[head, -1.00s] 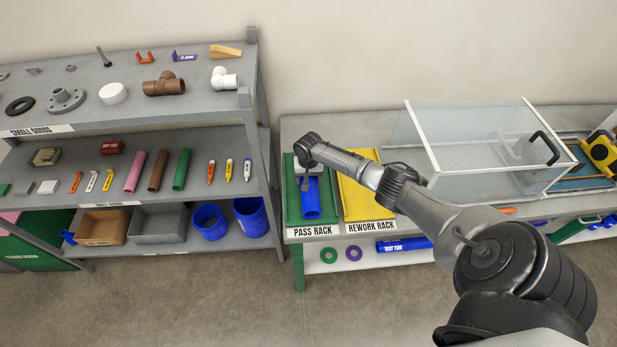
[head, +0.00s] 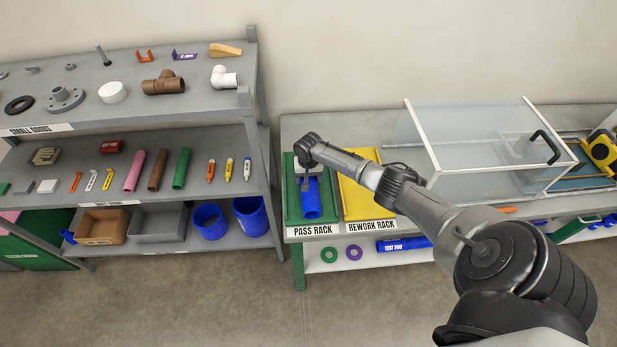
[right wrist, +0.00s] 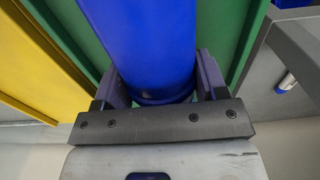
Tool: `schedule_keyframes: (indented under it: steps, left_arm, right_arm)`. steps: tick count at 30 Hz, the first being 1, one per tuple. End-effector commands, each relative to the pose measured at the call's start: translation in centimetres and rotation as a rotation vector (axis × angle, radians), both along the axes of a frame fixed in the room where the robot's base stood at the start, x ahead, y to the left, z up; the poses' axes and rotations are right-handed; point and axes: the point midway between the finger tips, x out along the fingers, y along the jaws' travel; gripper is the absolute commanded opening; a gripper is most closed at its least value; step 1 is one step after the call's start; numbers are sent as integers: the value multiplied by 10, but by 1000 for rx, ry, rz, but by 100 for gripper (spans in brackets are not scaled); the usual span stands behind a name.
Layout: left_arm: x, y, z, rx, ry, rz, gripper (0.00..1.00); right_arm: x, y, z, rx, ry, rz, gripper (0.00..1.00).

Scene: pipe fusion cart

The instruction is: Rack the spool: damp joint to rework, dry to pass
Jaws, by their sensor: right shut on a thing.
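The blue spool (head: 311,204) lies lengthwise over the green pass rack (head: 293,205) on the bench. My right gripper (head: 306,181) is shut on it, coming from above. In the right wrist view the blue spool (right wrist: 142,40) sits between the two fingers of my right gripper (right wrist: 160,85), with the green rack (right wrist: 228,40) behind it. I cannot tell whether the spool rests on the rack or hangs just over it. The yellow rework rack (head: 362,205) is beside it and holds nothing that I can see. No dampness shows on the spool. My left gripper is out of view.
A clear box with white edges (head: 480,150) stands on the bench to the right. A grey shelf (head: 130,125) with small goods, pipes and markers is at left. Blue pipe (head: 400,244) and two rings lie on the bench's lower shelf. Floor is clear.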

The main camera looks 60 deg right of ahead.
Motion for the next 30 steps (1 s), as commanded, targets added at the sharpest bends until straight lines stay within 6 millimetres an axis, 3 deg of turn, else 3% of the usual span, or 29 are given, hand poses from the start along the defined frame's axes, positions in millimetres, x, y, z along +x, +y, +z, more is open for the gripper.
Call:
schedule_keyframes:
  steps: [3, 4, 12, 22, 30]
  left_arm:
    - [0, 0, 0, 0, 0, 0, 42]
    - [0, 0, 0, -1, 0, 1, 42]
    - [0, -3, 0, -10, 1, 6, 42]
    - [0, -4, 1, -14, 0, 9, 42]
    - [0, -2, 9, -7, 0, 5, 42]
  right_arm:
    - [0, 0, 1, -1, -1, 0, 32]
    - [0, 0, 1, -1, -1, 0, 69]
    - [0, 0, 0, 0, 0, 0, 94]
    - [0, 0, 4, -1, 1, 0, 96]
    - [0, -1, 48, -2, -3, 1, 96]
